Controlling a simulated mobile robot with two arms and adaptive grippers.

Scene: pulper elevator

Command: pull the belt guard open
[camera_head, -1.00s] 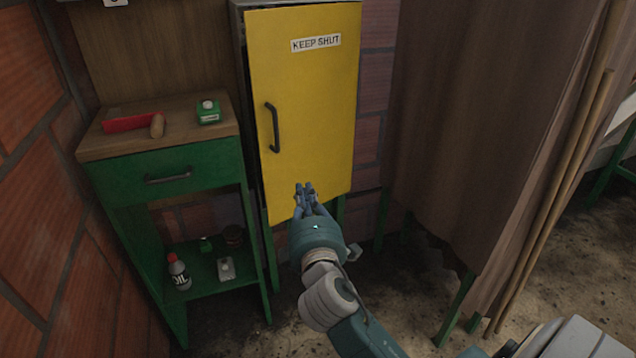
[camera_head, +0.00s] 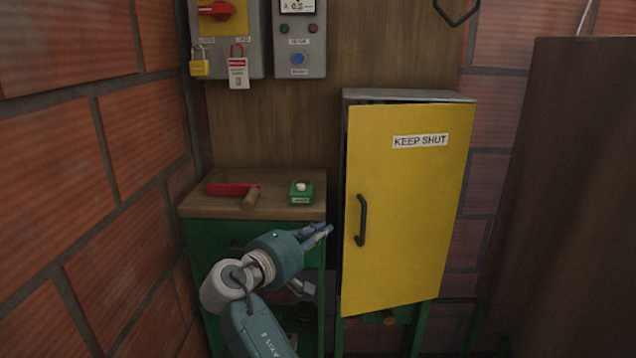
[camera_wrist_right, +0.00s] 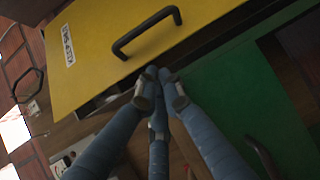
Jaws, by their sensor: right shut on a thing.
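The belt guard is a yellow door (camera_head: 405,215) marked KEEP SHUT, on a grey cabinet. It stands slightly ajar, with a dark gap along its top and left edge. Its black bar handle (camera_head: 362,220) is near the left edge; in the right wrist view the handle (camera_wrist_right: 147,32) is just beyond my fingertips, apart from them. My right gripper (camera_head: 325,230) is at the left of the door, with its fingers drawn together. In the right wrist view the fingertips (camera_wrist_right: 157,78) are at the door's free edge; the exact contact is hidden. My left gripper is out of view.
A green stand with a wooden top (camera_head: 270,204) is close left of the cabinet, holding a red-headed brush (camera_head: 235,190) and a green box (camera_head: 301,191). Switch boxes (camera_head: 299,40) hang above. A brick wall (camera_head: 90,200) bounds the left; a brown panel (camera_head: 575,190) stands right.

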